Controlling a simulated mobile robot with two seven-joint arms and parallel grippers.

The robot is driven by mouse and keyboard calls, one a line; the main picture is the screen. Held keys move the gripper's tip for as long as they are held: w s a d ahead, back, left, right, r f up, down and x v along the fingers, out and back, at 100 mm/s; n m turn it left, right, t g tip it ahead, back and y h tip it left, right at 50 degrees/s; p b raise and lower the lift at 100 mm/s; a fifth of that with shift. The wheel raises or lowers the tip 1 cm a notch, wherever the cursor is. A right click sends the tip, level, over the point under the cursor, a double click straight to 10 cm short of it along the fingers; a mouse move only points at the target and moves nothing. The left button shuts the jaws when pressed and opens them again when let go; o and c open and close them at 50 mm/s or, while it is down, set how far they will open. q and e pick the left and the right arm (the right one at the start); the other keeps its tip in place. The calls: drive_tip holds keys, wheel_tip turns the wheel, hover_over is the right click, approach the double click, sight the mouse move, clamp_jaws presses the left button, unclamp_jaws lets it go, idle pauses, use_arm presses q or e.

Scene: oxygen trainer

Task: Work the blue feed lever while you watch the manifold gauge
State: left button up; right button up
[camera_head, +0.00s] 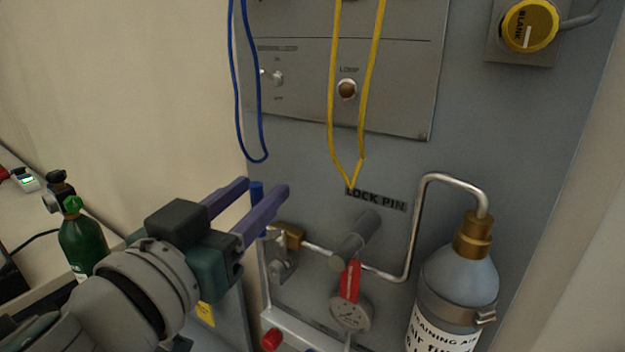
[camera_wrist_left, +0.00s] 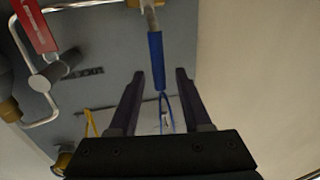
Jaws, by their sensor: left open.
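The blue feed lever (camera_head: 257,193) stands upright at the left edge of the grey panel, by a brass valve fitting (camera_head: 291,235). My left gripper (camera_head: 265,187) is open, with its two purple fingers on either side of the lever. In the left wrist view the lever's blue sleeve (camera_wrist_left: 156,60) reaches into the gap of my left gripper (camera_wrist_left: 160,74), with space visible on both sides. My right gripper is not in view.
A strapped cylinder (camera_head: 459,275) with a bent pipe stands right of the gauge. A grey peg (camera_head: 355,239) juts out below the LOCK PIN label. Yellow (camera_head: 333,100) and blue (camera_head: 235,100) cords hang above. A green bottle (camera_head: 83,243) stands at left.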

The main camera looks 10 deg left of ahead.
use_arm(q)
drive_tip(key=shift+w+d, duration=0.1)
drive_tip(key=shift+w, duration=0.45)
clamp_jaws()
idle(1.1)
